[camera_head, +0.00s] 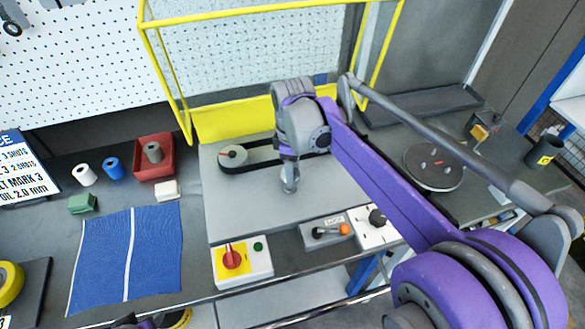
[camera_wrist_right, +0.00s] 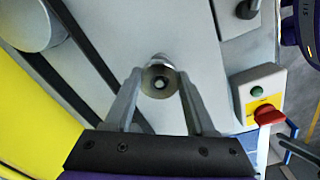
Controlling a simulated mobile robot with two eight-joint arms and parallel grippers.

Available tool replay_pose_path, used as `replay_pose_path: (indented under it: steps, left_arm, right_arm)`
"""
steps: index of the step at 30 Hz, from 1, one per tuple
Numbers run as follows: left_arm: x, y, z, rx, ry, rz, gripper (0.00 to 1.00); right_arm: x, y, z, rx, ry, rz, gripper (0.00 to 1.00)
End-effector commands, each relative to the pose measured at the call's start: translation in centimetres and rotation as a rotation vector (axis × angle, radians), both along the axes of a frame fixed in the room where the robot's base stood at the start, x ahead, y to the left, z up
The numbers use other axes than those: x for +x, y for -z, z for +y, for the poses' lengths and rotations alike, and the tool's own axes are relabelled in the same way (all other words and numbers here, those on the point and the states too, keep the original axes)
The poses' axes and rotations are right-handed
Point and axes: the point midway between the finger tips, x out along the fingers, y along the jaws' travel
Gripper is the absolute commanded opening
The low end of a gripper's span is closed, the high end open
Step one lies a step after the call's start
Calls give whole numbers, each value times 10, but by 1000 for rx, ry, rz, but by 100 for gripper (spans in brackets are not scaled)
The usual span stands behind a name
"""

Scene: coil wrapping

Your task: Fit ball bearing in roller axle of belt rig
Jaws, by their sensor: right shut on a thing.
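The belt rig's roller (camera_head: 232,156) sits at the left end of the dark belt (camera_head: 265,158) on a grey plate (camera_head: 245,215). In the right wrist view a pale round roller (camera_wrist_right: 35,22) and the belt (camera_wrist_right: 88,60) show at upper left. My right gripper (camera_head: 289,186) hangs above the plate, in front of the belt. In its wrist view, the fingertips are shut on a small round metal piece with a hole, apparently the ball bearing (camera_wrist_right: 160,78). It is apart from the roller. Only a dark and purple part of my left arm shows at the bottom edge.
A yellow guard frame (camera_head: 228,121) stands behind the rig. At left are a red bin (camera_head: 153,158), white and blue rolls, a green block (camera_head: 82,203) and a blue cloth (camera_head: 105,260).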

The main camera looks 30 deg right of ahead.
Motion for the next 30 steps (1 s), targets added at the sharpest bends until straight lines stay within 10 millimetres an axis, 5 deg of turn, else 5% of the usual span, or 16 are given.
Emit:
replay_pose_path:
  steps: [30]
  left_arm:
    - [-6, 19, 0, 0, 0, 11, 50]
  right_arm:
    - [0, 26, 0, 0, 0, 0, 0]
